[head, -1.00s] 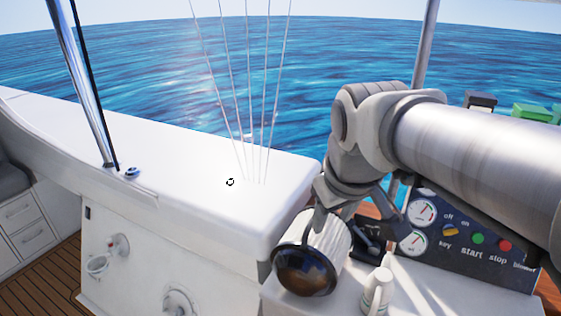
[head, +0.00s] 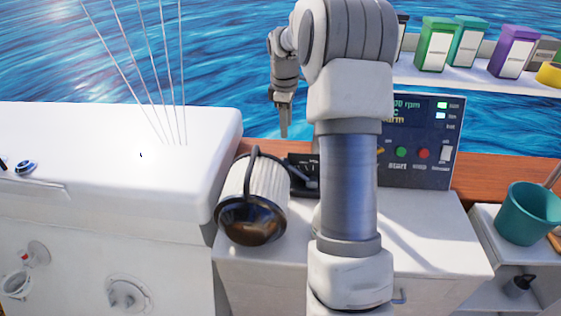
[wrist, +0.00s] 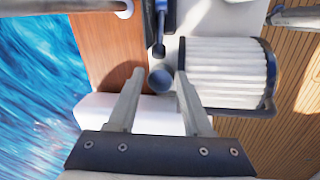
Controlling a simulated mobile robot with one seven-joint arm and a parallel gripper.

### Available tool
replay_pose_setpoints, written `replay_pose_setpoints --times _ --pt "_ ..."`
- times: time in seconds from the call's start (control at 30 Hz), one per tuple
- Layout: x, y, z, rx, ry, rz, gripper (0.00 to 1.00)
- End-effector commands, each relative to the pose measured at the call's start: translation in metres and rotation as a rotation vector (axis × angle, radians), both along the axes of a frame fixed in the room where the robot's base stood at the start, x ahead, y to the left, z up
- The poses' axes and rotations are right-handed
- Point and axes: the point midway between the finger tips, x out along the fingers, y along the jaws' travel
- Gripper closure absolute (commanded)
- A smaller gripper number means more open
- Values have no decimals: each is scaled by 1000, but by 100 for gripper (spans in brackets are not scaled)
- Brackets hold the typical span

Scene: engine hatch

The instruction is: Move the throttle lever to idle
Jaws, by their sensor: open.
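The throttle unit is a dark box with a scale (head: 303,172), right of the white ribbed canister and partly hidden behind my arm in the head view. In the wrist view its dark lever (wrist: 158,48) shows at the top centre, pointing down the picture. A round blue-grey piece (wrist: 160,80) lies just below it, between my fingertips in the picture; I cannot tell whether it is the lever's knob. My gripper (head: 284,130) is open and empty, pointing down, above the canister and throttle area. Its two fingers (wrist: 157,78) are spread apart in the wrist view.
A gauge and button panel (head: 425,150) stands to the right. A teal bucket (head: 525,215) is far right.

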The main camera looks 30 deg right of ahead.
Motion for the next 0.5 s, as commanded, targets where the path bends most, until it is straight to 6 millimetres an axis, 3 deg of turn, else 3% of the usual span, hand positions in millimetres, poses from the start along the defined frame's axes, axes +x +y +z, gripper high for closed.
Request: replay_pose_setpoints --times 0.23,0.5 --pt "3 -7 -25 5 8 10 50" --pt "9 -12 -82 4 9 8 50"
